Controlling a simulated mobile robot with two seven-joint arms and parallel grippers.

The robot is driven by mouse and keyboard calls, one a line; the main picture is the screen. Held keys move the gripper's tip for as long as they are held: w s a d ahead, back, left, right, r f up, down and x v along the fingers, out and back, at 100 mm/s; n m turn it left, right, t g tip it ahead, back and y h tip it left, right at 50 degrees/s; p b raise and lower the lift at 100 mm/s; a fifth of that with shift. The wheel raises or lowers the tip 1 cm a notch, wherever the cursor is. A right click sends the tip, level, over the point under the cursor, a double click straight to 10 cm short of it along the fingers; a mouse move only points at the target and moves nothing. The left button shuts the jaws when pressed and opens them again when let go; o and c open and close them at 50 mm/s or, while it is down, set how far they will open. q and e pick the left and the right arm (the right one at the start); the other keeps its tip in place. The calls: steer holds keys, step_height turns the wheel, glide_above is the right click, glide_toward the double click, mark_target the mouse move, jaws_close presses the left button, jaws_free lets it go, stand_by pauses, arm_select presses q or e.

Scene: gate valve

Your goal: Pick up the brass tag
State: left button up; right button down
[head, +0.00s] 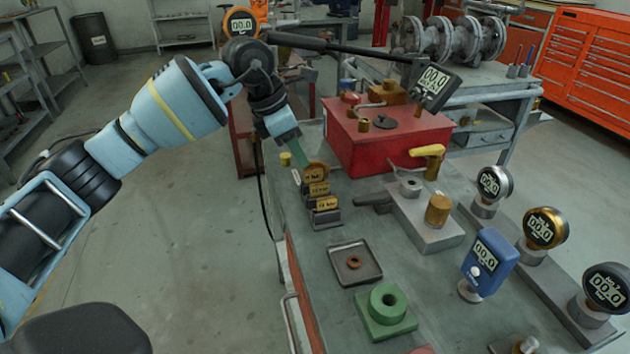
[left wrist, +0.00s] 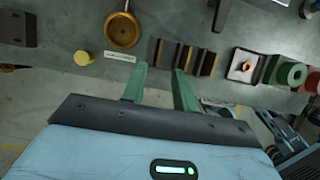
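Brass-coloured tags with dark lettering stand upright in a dark rack (head: 322,224) near the left edge of the bench. One is the rear tag (head: 318,188), another the front tag (head: 327,203). In the left wrist view they show edge-on as thin plates, such as one brass plate (left wrist: 183,57). My left gripper (head: 301,165) is just behind and left of the rack. In the left wrist view its green fingers (left wrist: 159,70) are apart with nothing between them, pointing towards the rack's end. My right gripper is not in view.
A round brass dish (left wrist: 122,32) and a yellow cylinder (left wrist: 82,57) are beside the rack. A red box (head: 385,137) stands behind it. In front are a tray (head: 343,277) with a copper ring and a green flanged part (head: 387,312). Gauges stand at the right.

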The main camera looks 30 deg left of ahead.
mark_target(313, 181)
arm_select(q)
steer(key=shift+w+b+x, duration=0.2)
steer(key=shift+x, duration=1.25)
steer(key=shift+w+b+x, duration=0.15)
steer(key=shift+x, duration=1.3)
steer(key=shift+r, duration=0.15)
steer(key=shift+c, duration=0.3)
jaws_close()
